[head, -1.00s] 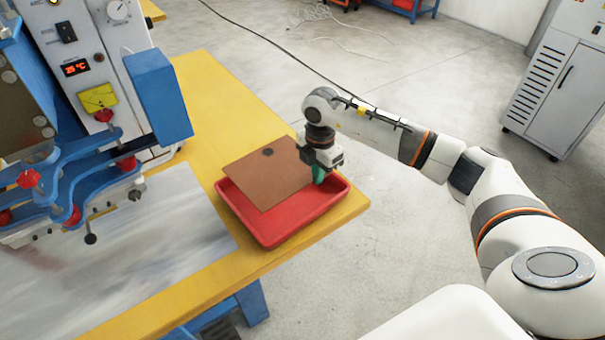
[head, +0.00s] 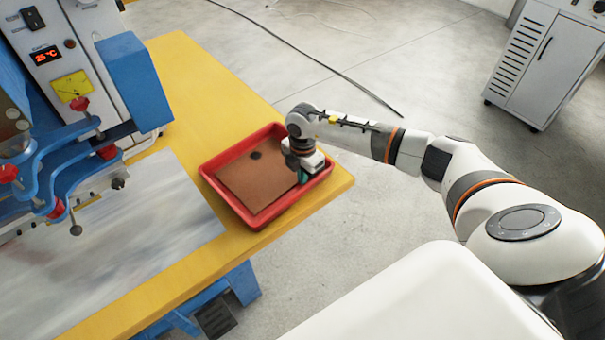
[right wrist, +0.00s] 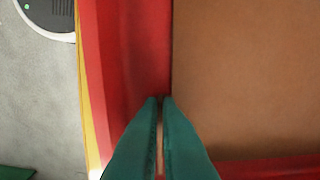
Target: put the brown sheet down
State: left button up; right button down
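The brown sheet (head: 255,178), with a dark round spot on it, lies inside the red tray (head: 254,221), its surface below the tray's rim. My right gripper (head: 310,180) is over the tray's right end, at the sheet's edge. In the right wrist view my green fingers (right wrist: 161,100) are almost together, with a thin brownish strip between them. The broad face of the sheet (right wrist: 245,75) fills the right of that view, beside the red tray wall (right wrist: 125,60). The fingertips' contact with the sheet is partly hidden. My left gripper is not in view.
The tray stands on a yellow table (head: 195,95) near its right corner. A blue and white machine (head: 130,80) with red knobs stands to the left, over a grey sheet-like surface (head: 130,235). A white cabinet (head: 545,60) stands on the floor at the back right.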

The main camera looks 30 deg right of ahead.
jog(key=shift+f, duration=0.1)
jog(key=c, duration=1.6)
grip_release()
notch_tip(320, 180, up, 12)
jog(key=shift+r+b, duration=0.2)
jog(key=shift+b, duration=0.4)
